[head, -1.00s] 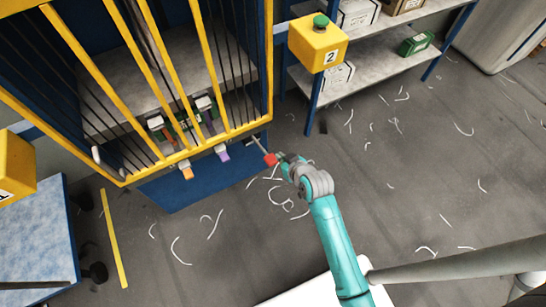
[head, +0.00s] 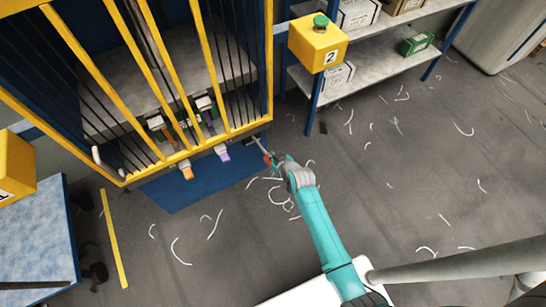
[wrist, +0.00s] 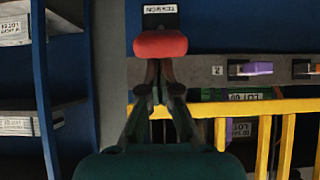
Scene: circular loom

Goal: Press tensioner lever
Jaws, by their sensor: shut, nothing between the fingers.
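The tensioner lever (head: 258,145) is a thin grey bar with a red end, sticking out from the lower right corner of the yellow-framed loom. In the wrist view its red handle (wrist: 160,44) is at the top centre, below a dark plate with a small white label (wrist: 160,9). My gripper (wrist: 160,66) is shut and empty, with its fingertips right at the handle's lower edge in the picture. I cannot tell whether they touch. In the head view my gripper (head: 272,162) is at the lever's red end and partly hides it.
The yellow loom frame (wrist: 230,108) runs close to the right of my gripper. Purple (head: 222,153) and orange (head: 186,170) tabs stick out along the loom's front. A yellow box with a green button (head: 318,44) and shelves (head: 375,71) stand to the right. The floor has scattered white strands.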

